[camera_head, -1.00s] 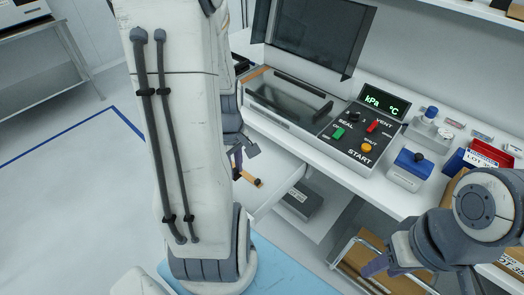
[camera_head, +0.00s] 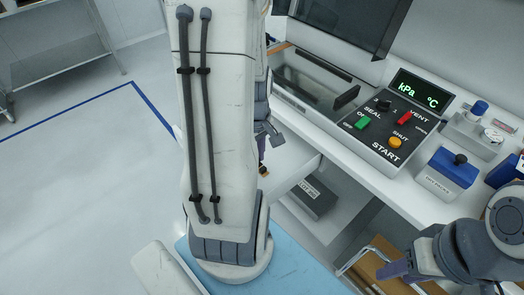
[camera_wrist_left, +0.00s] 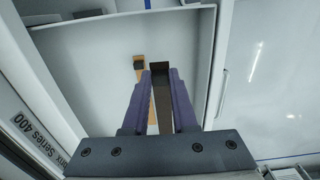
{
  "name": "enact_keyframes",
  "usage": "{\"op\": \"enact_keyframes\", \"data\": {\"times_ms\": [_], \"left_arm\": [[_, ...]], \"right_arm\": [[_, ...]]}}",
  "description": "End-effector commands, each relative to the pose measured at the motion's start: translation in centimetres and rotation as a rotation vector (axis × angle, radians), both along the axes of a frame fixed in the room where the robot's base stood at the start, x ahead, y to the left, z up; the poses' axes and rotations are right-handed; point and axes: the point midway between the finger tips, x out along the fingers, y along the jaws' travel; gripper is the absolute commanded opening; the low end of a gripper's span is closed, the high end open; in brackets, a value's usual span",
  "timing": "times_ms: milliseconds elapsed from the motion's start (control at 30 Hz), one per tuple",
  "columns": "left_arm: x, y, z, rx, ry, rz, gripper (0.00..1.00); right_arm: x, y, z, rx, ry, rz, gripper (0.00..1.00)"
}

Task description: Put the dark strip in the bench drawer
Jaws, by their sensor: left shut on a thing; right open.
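The dark strip (camera_wrist_left: 162,100) shows in the left wrist view, long and dark brown, between the purple fingers of my left gripper (camera_wrist_left: 160,73), which is shut on it. The gripper is over the open white bench drawer (camera_wrist_left: 88,58); I cannot tell whether the strip touches the drawer floor. My right gripper (camera_head: 400,268) is open and empty at the lower right.
The bench holds a control panel (camera_head: 388,128) with coloured buttons and a blue-topped block (camera_head: 448,172). A grey box (camera_head: 311,197) sits under the bench beside the drawer. A wooden board on a metal frame (camera_head: 375,268) stands near my right gripper.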

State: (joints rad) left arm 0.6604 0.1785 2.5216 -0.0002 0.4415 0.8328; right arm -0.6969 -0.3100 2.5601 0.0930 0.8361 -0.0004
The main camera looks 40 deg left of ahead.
Motion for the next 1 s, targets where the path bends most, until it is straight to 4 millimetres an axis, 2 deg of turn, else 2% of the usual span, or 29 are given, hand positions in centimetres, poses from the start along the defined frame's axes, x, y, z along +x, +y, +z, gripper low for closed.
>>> {"op": "enact_keyframes", "data": {"times_ms": [33,167,500,600,767,1000], "left_arm": [[0.1,0.0,-0.7,0.000,0.000,-0.002,0.00],[1.5,-0.3,-1.5,-0.003,0.003,-0.006,0.00],[9.0,-1.2,-5.9,-0.002,0.003,-0.006,0.00],[10.5,-1.3,-6.8,-0.001,0.002,-0.004,0.00],[11.6,-1.4,-7.6,-0.001,0.001,-0.001,0.00],[11.6,-1.4,-10.8,-0.002,0.003,0.000,0.00]], "right_arm": [[0.0,0.0,-0.6,0.000,0.000,0.000,0.45],[0.0,0.0,-0.7,0.000,0.000,0.000,0.45],[0.0,0.0,-0.6,0.000,0.000,0.000,0.45],[0.0,0.0,-0.5,0.000,0.000,0.000,0.45],[0.0,0.0,-0.5,0.000,0.000,0.000,0.45],[0.0,0.0,-0.6,0.000,0.000,0.000,0.45]]}}
